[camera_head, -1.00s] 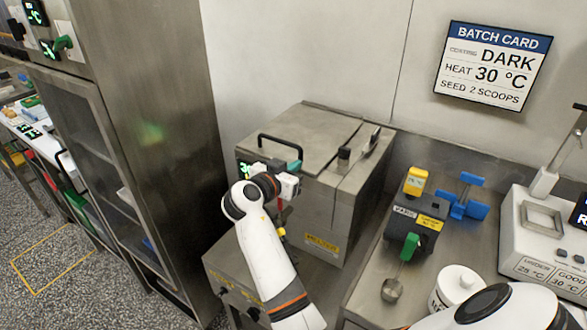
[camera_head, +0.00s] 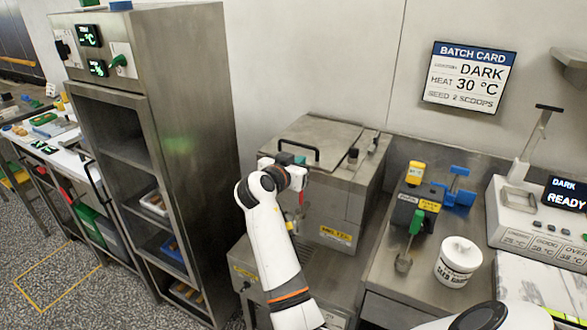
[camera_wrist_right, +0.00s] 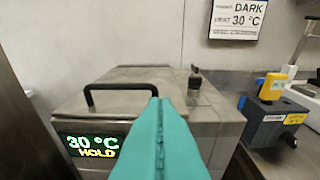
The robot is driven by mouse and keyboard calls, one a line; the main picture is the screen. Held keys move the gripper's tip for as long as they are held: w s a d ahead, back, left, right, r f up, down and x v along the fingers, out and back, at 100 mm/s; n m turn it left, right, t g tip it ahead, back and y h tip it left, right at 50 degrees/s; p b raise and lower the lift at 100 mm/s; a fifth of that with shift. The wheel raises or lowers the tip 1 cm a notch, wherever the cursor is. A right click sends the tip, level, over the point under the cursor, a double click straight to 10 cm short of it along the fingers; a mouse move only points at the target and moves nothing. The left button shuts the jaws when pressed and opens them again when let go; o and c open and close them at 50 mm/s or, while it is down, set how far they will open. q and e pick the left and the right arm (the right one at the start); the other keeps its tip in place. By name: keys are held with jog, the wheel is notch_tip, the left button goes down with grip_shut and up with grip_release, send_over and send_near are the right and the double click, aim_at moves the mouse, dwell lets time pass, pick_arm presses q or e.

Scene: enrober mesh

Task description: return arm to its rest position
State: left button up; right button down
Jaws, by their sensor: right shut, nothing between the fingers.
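My right gripper (camera_head: 300,161) has teal fingers and is shut with nothing between them. It is in front of the steel machine (camera_head: 345,205) with the black lid handle, just below that handle in the head view. The right wrist view shows the teal fingers (camera_wrist_right: 160,140) pressed together, pointing toward the machine's top front edge. The machine's display (camera_wrist_right: 92,147) there reads 30 °C HOLD. I cannot tell whether the fingers touch the machine. My white right arm reaches up from the bottom middle. My left gripper is out of view.
A tall steel cabinet (camera_head: 185,120) with shelves stands at the left. To the right, the counter holds a dark box (camera_head: 412,207) with a yellow top, a green-handled scoop (camera_head: 408,250), a white tub (camera_head: 458,262) and a white device (camera_head: 520,225) reading DARK READY. A batch card (camera_head: 468,78) hangs above.

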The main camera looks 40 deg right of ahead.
jog(key=w+a+f+n+t+y, duration=0.1)
jog(key=a+f+n+y, duration=0.25)
jog(key=f, duration=0.75)
jog(key=w+a+f+n+t+y, duration=0.15)
jog(key=a+f+n, duration=0.25)
jog(key=f, duration=0.6)
jog(key=s+a+f+n+g+y, duration=0.1)
jog(key=s+a+f+n+y, duration=0.25)
jog(key=f, duration=0.75)
jog(key=s+a+f+n+g+y, duration=0.15)
jog(key=s+a+f, duration=0.35)
jog(key=f, duration=0.6)
jog(key=s+a+f+n+y, duration=0.1)
jog(key=s+a+f+n, duration=0.1)
jog(key=s+f, duration=0.75)
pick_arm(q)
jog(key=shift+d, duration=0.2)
pick_arm(e)
jog(key=s+a+f+g+y, duration=0.1)
jog(key=s+f, duration=0.3)
jog(key=s, duration=0.7)
jog(key=s+a+f+g+y, duration=0.1)
jog(key=s+f, duration=0.3)
jog(key=s, duration=0.8)
jog(key=s+a+f+n+g+y, duration=0.1)
jog(key=s+f+g, duration=0.2)
jog(key=s, duration=0.9)
jog(key=shift+a+f, duration=0.2)
jog(key=shift+f, duration=0.75)
jog(key=shift+s, duration=0.1)
